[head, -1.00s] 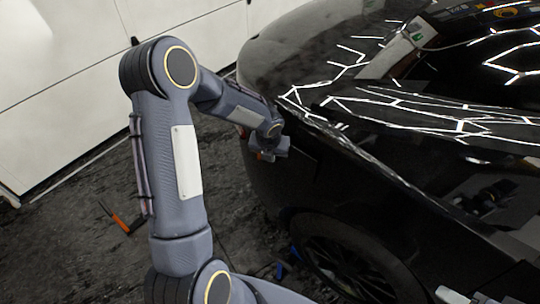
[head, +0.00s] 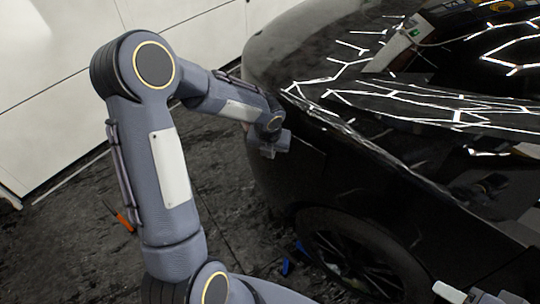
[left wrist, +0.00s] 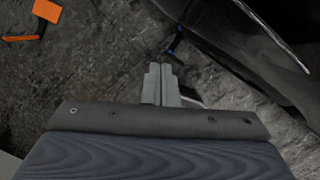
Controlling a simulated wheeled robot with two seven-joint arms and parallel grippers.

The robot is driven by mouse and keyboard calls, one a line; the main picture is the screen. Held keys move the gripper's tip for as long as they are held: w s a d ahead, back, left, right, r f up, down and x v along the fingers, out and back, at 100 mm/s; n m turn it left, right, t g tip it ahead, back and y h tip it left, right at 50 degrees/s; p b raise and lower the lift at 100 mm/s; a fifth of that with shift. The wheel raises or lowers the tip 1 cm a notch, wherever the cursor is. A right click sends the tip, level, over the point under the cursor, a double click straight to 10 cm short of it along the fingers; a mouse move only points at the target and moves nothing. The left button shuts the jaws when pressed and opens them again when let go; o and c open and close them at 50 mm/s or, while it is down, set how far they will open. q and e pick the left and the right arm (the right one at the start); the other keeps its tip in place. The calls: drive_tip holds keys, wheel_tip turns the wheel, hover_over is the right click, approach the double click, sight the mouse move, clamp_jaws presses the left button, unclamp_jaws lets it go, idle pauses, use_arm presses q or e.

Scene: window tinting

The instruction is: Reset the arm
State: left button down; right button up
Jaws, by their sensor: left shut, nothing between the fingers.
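My left arm (head: 165,165) rises from the bottom and bends at a high elbow. Its forearm reaches right to my left gripper (head: 270,149), which is in front of the black car's side near its corner. I cannot tell whether it touches the car. In the left wrist view the left gripper's fingers (left wrist: 161,82) are together with nothing between them, above the dark floor. A light-grey part at the bottom right edge of the head view may belong to my right gripper, but it is mostly cut off.
The black glossy car (head: 330,110) fills the right, with its wheel (head: 350,255) below. A white panelled door (head: 60,70) stands behind. An orange-handled tool (head: 124,221) lies on the dark floor, and an orange item (left wrist: 47,10) shows in the wrist view. A blue item (head: 287,267) lies by the wheel.

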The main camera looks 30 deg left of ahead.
use_arm(q)
drive_tip(key=s+r+n, duration=0.7)
drive_tip(key=r, duration=0.4)
drive_tip(key=s+d+r+n+t+h, duration=0.1)
drive_tip(key=s+d+r+n+h, duration=0.1)
drive_tip(key=s+n, duration=0.7)
drive_tip(key=s+d+r+n+t+h, duration=0.2)
drive_tip(key=s+n, duration=0.7)
drive_tip(key=n, duration=0.9)
drive_tip(key=shift+s+d+r+n+h, duration=0.2)
drive_tip(key=shift+d+r+n+h, duration=0.1)
drive_tip(key=shift+d, duration=0.95)
